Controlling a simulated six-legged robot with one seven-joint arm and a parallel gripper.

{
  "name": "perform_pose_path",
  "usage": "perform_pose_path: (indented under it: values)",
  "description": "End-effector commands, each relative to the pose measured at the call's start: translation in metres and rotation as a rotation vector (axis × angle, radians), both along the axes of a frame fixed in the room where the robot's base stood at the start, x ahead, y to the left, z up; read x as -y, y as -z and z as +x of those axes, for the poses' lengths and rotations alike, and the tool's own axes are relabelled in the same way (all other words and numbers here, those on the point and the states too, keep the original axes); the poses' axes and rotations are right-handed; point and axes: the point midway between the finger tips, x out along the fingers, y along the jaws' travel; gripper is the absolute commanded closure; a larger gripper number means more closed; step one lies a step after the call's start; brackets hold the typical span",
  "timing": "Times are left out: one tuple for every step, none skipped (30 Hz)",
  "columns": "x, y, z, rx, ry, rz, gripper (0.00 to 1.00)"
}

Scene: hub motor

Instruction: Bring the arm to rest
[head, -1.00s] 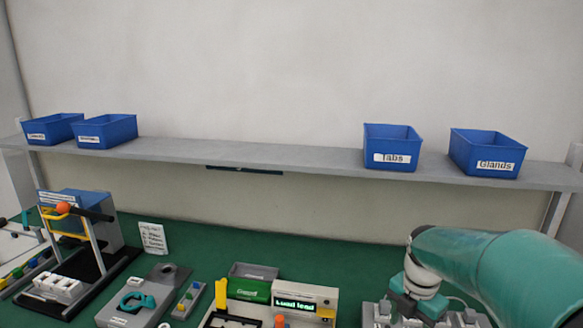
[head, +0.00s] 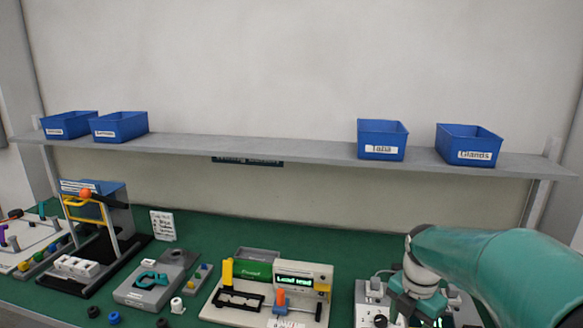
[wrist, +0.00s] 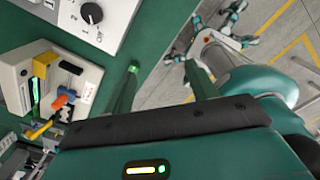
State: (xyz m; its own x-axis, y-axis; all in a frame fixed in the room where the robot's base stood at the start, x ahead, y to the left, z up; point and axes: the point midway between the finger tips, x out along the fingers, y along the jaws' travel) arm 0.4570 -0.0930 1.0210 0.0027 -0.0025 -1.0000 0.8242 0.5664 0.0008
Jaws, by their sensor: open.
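My gripper (wrist: 162,72) shows in the wrist view as two green fingers standing apart, with nothing between them. Green bench top and, to the right, grey floor show beyond it. In the head view my teal arm reaches in from the lower right, bent down over the right part of the bench. The fingertips cannot be made out there. A grey box with a black knob (wrist: 92,13) lies beyond the fingers in the wrist view.
A test unit with a lit display (head: 296,280) stands left of my arm; it also shows in the wrist view (wrist: 40,80). A yellow-handled press (head: 88,208) stands farther left. Blue bins (head: 381,138) sit on a shelf (head: 300,153) above. Several small parts lie at the front.

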Motion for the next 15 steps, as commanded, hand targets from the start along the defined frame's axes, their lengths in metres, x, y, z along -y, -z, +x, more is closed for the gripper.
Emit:
perform_pose_path:
  values:
    - [0.0, 0.001, 0.001, -0.002, 0.0, 0.001, 0.43]
    - [0.0, 0.001, 0.001, -0.002, 0.0, 0.001, 0.43]
    - [0.001, 0.001, 0.001, -0.002, 0.001, 0.001, 0.43]
    - [0.0, 0.0, 0.0, 0.001, 0.008, -0.002, 0.43]
    - [-0.003, -0.004, -0.002, 0.008, 0.037, -0.008, 0.43]
    - [-0.005, -0.006, -0.004, 0.014, 0.073, -0.015, 0.43]
    - [-0.006, -0.008, -0.005, 0.019, 0.1, -0.018, 0.43]
    - [-0.008, -0.01, -0.006, 0.024, 0.126, -0.022, 0.43]
    - [-0.01, -0.013, -0.008, 0.031, 0.161, -0.027, 0.43]
    - [-0.012, -0.015, -0.01, 0.038, 0.19, -0.031, 0.43]
    - [-0.013, -0.017, -0.011, 0.045, 0.217, -0.033, 0.43]
    - [-0.016, -0.02, -0.014, 0.053, 0.258, -0.038, 0.43]
    - [-0.017, -0.022, -0.016, 0.061, 0.288, -0.041, 0.43]
    - [-0.019, -0.025, -0.019, 0.068, 0.321, -0.043, 0.43]
    - [-0.022, -0.028, -0.022, 0.079, 0.364, -0.045, 0.43]
